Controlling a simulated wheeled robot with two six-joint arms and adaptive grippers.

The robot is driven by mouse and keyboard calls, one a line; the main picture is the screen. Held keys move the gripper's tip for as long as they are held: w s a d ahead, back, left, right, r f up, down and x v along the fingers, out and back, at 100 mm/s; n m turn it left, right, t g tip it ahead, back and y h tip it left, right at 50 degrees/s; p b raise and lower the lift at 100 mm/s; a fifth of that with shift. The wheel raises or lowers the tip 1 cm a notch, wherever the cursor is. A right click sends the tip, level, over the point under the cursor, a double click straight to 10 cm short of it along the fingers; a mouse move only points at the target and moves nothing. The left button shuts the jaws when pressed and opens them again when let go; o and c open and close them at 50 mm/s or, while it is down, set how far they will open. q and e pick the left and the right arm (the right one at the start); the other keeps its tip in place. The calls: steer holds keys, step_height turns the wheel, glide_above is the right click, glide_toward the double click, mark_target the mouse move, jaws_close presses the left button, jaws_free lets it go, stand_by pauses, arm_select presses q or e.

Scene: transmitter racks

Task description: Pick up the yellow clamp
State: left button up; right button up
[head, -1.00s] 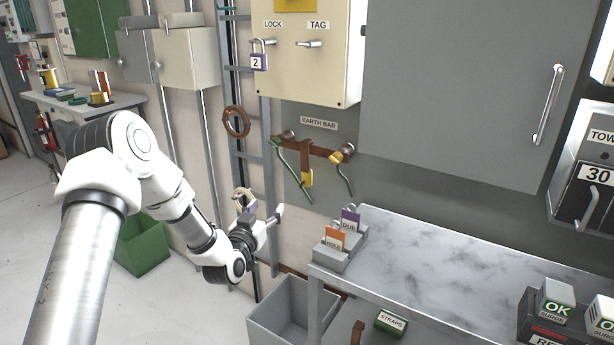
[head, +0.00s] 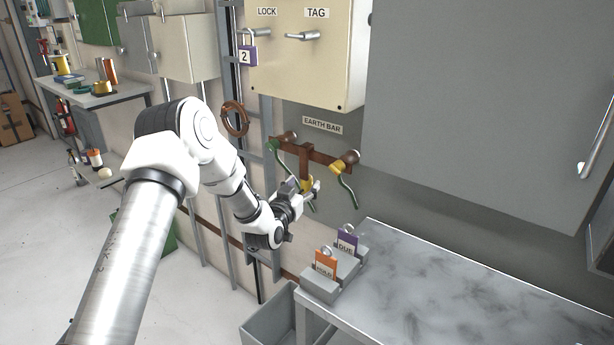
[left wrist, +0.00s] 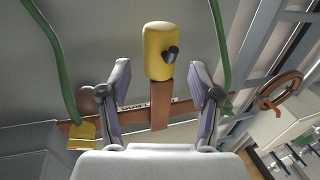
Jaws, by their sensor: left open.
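A yellow clamp (head: 307,183) sits at the lower end of the brown strip hanging from the middle of the earth bar (head: 322,156). My left gripper (head: 304,190) is in front of it and partly covers it. In the left wrist view the yellow clamp (left wrist: 158,45) shows a dark knob and stands just beyond the fingertips, in line with the gap between them. My left gripper (left wrist: 160,75) is open and empty, a finger to each side. Another yellow clamp (head: 338,166) with a green cable is at the bar's right end; it also shows in the left wrist view (left wrist: 82,138). My right gripper is not in view.
A cream cabinet (head: 310,70) with a purple padlock is above the bar. A grey bench (head: 440,285) with tagged padlocks stands at the lower right, a grey bin (head: 268,322) beside it. Green cables (left wrist: 60,65) hang on both sides of the clamp.

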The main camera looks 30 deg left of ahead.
arm_select(q)
steer(key=w, duration=0.3)
steer(key=shift+a+f, duration=0.2)
steer(key=shift+f, duration=0.1)
steer(key=shift+s+r, duration=0.15)
steer(key=shift+s, duration=0.1)
steer(key=c, duration=0.4)
jaws_close()
steer(key=shift+r, duration=0.1)
